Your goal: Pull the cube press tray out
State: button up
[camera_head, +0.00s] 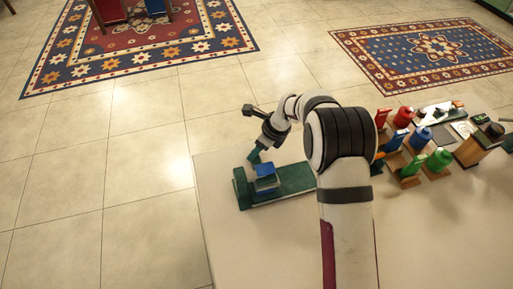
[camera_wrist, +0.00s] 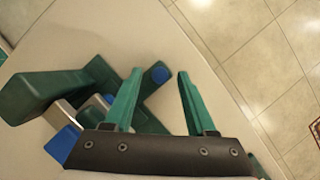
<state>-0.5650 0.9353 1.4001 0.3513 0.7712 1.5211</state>
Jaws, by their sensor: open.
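The cube press has a dark green base (camera_head: 295,182) with a green upright end (camera_head: 241,188) and a blue block (camera_head: 265,170) above the base. A green bar there ends in a round blue knob (camera_wrist: 160,75), which may belong to the tray. My gripper (camera_wrist: 159,72) is open and empty, with teal fingers. The knob appears between the fingertips; its depth is unclear. In the head view my gripper (camera_head: 254,155) is just behind the press.
The press stands near the far left corner of the pale table (camera_head: 225,245). Several coloured pieces, including a red one (camera_head: 404,117) and a green one (camera_head: 439,159), stand on the right behind my arm. The table's front left is clear.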

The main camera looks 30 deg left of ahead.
jog(key=shift+a+f, duration=0.2)
jog(key=shift+f, duration=0.2)
grip_shut()
dwell(1.2)
